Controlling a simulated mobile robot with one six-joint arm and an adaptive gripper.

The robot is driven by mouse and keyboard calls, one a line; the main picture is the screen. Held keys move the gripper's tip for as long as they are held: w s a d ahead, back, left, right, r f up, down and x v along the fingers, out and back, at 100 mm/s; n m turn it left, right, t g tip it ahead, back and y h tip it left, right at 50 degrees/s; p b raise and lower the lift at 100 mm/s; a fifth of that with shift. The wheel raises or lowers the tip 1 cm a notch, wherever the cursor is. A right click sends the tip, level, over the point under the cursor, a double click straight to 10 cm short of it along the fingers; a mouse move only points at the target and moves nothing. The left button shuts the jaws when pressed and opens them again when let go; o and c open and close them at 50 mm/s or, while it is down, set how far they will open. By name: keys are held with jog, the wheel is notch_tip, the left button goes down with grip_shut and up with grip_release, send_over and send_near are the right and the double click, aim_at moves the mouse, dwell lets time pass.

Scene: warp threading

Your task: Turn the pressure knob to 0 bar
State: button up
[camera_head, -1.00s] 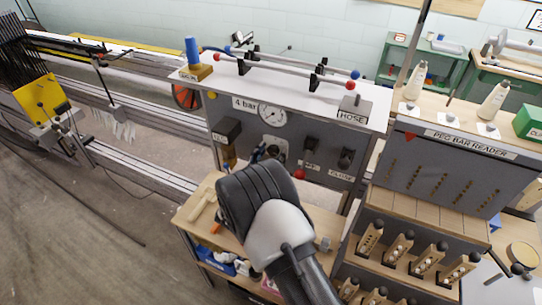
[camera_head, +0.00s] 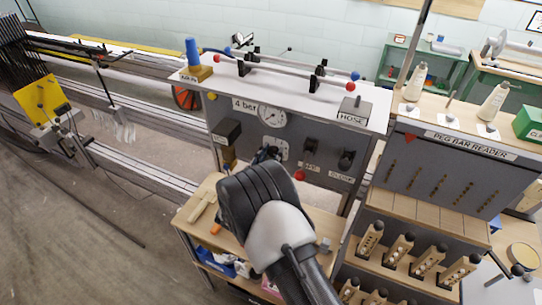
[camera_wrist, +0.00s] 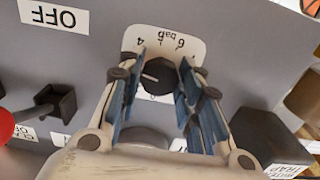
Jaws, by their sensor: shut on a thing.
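The black pressure knob (camera_wrist: 160,76) sits on a pale scale plate (camera_wrist: 162,45) marked with numbers and "bar", upside down in the wrist view. A white pointer line on the knob points left in that view, to the side of the plate below the 4. My gripper (camera_wrist: 163,68) has its blue-padded fingers on both sides of the knob, shut on it. In the head view my gripper (camera_head: 268,154) reaches the panel at the plate (camera_head: 284,149), and the fingers hide most of the knob. The round gauge (camera_head: 272,117) is above, beside a "4 bar" label (camera_head: 244,105); its needle is too small to read.
Black switches (camera_head: 346,160) stand right of the knob, with a red ball (camera_head: 300,176) low between. A dark box (camera_wrist: 268,137) protrudes close beside my fingers in the wrist view. A wooden table (camera_head: 203,196) lies below the panel.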

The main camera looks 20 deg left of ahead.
jog(key=shift+n, duration=0.4)
jog(key=n, duration=0.3)
jog(key=shift+n, duration=0.4)
jog(key=n, duration=0.5)
jog(key=shift+d, duration=0.1)
jog(key=n+p, duration=0.1)
jog(key=n, duration=0.4)
jog(key=shift+r+n, duration=0.15)
jog(key=shift+n, duration=0.25)
jog(key=shift+n+p, duration=0.4)
jog(key=shift+n, duration=1.9)
jog(key=o, duration=1.1)
jog(key=shift+c, duration=0.2)
